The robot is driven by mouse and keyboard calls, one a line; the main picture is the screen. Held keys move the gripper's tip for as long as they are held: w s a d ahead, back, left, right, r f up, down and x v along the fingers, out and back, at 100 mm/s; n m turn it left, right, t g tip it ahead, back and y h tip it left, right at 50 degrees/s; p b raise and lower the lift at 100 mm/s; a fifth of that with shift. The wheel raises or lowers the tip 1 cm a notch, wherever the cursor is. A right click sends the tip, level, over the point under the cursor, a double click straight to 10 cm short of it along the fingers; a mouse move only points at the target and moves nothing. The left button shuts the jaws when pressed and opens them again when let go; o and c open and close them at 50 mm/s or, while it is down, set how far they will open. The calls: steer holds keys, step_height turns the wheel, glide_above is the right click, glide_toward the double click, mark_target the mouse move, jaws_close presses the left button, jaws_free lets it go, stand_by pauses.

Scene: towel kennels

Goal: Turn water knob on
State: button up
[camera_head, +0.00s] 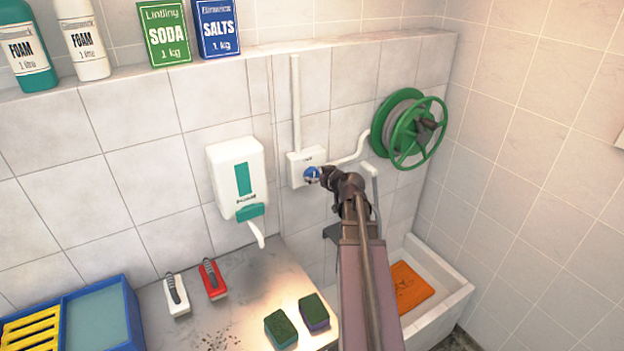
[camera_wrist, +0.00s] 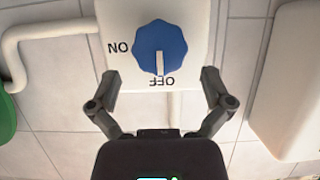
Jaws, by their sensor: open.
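The water knob (camera_head: 312,175) is blue and sits on a white box (camera_head: 297,160) on the tiled wall. In the wrist view the knob (camera_wrist: 159,48) fills the upper middle, on its white plate (camera_wrist: 118,20). The plate reads ON on the left and OFF below, upside down; the knob's white mark points at OFF. My gripper (camera_wrist: 160,80) is open, with one finger on each lower side of the knob and clear space between them and it. In the head view my gripper (camera_head: 325,178) is right beside the knob, partly overlapping it; contact cannot be told there.
A soap dispenser (camera_head: 238,178) hangs left of the box. A green hose reel (camera_head: 410,128) is on the wall to the right. Bottles and boxes stand on the ledge above. Brushes (camera_head: 212,279) and sponges (camera_head: 281,328) lie on the counter; an orange cloth (camera_head: 410,287) is in the basin.

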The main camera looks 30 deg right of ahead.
mark_target(314, 174)
steer(key=shift+b+x, duration=0.6)
steer(key=shift+x, duration=1.45)
steer(key=c, duration=1)
